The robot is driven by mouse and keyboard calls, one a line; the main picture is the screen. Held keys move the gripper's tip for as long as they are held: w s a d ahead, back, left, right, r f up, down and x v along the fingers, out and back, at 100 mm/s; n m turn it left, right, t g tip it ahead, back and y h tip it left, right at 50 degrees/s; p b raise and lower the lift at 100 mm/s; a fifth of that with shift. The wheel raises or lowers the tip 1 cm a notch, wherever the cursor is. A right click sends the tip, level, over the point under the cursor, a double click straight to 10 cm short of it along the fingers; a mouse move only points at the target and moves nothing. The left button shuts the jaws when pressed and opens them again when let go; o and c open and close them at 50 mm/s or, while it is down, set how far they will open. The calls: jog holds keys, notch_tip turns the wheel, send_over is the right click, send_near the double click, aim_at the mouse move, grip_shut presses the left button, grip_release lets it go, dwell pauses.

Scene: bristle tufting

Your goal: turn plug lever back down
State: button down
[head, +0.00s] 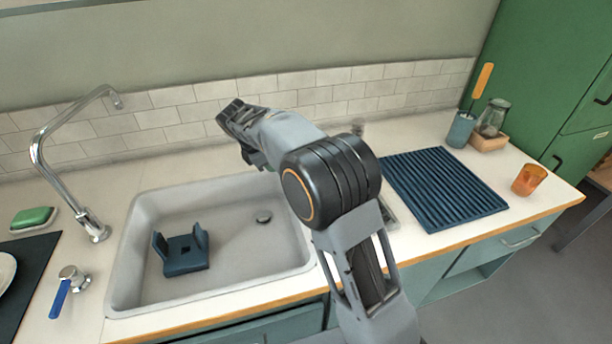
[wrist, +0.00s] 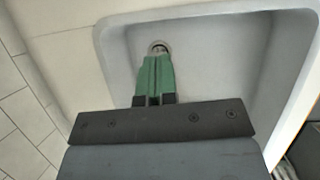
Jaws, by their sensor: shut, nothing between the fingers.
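My gripper (wrist: 157,62) is shut and empty, its two green fingers pressed together. In the wrist view the fingertips overlap the lower edge of the round drain (wrist: 158,47) in the sink; I cannot tell how far above it they are. The drain also shows dark in the head view (head: 263,218). A blue lever (head: 60,298) on a chrome base stands on the counter left of the sink, its handle pointing toward the front. A small grey fitting (head: 357,129) shows behind my arm; I cannot tell which of these is the plug lever.
The sink (head: 130,270) holds a dark blue stand (head: 186,262) with two uprights. A chrome tap (head: 40,150) arches at the back left. A green soap (head: 32,217) lies at far left. A ribbed blue mat (head: 445,185) and an orange cup (head: 529,179) are at right.

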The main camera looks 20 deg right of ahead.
jog(key=w+d+f+m, duration=0.1)
jog(key=d+f+m, duration=0.1)
jog(key=m, duration=0.5)
jog(key=w+d+f+m+t+h, duration=0.1)
jog(key=f+m, duration=0.3)
jog(key=m, duration=0.4)
jog(key=w+d+f+m+h, duration=0.1)
jog(key=d+f+m, duration=0.2)
jog(key=m, duration=0.4)
jog(key=shift+w+d+m+t, duration=0.3)
jog(key=shift+d+t, duration=0.1)
jog(key=shift+d, duration=0.1)
jog(key=shift+s+d+r, duration=0.15)
jog(key=shift+s+d, duration=0.05)
jog(key=shift+d, duration=0.35)
jog(key=shift+s+d+r, duration=0.1)
jog(key=shift+s+d, duration=0.1)
jog(key=shift+d, duration=0.35)
jog(key=shift+s+d, duration=0.15)
jog(key=shift+d, duration=0.55)
jog(key=shift+f, duration=0.1)
